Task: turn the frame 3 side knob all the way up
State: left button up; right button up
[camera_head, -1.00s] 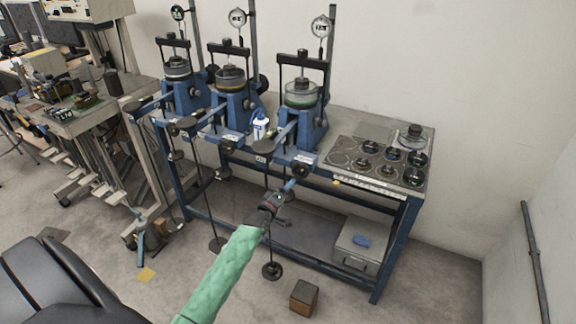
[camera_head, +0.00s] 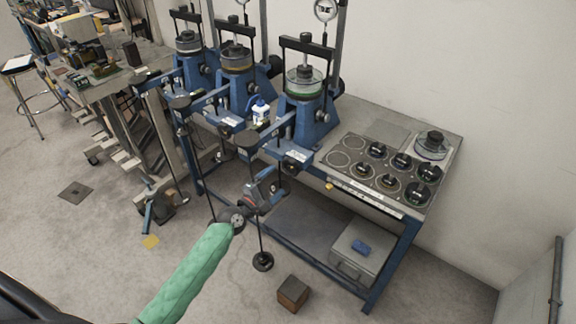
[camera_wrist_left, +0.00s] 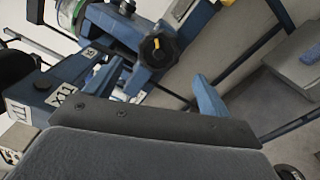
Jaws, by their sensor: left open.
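Frame 3 is the nearest, rightmost blue lever frame (camera_head: 311,118) on the bench, with a clear cell on top. Its side knob (camera_wrist_left: 158,48) is black with a yellow mark and shows in the left wrist view, on the frame's blue body. In the head view I cannot make the knob out clearly near my gripper. My left gripper (camera_head: 273,182) is open and empty, just in front of and below frame 3. In the wrist view its blue fingers (camera_wrist_left: 155,82) are spread, with the knob beyond the gap and apparently not touched. My right gripper is not in view.
Two more lever frames (camera_head: 236,78) stand to the left, with hanging weight rods in front. A white bottle (camera_head: 260,112) stands between frames. Weights (camera_head: 377,150) lie on the bench's right part. A grey case (camera_head: 362,251) sits on the lower shelf; a brown block (camera_head: 293,293) is on the floor.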

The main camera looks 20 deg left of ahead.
aim_at(289, 169)
pick_arm(q)
jog(key=x, duration=0.3)
jog(key=shift+w, duration=0.35)
jog(key=shift+w+d, duration=0.1)
jog(key=shift+w, duration=0.3)
jog(key=x, duration=0.5)
jog(key=shift+d, duration=0.1)
jog(key=shift+f, duration=0.1)
jog(key=c, duration=1.3)
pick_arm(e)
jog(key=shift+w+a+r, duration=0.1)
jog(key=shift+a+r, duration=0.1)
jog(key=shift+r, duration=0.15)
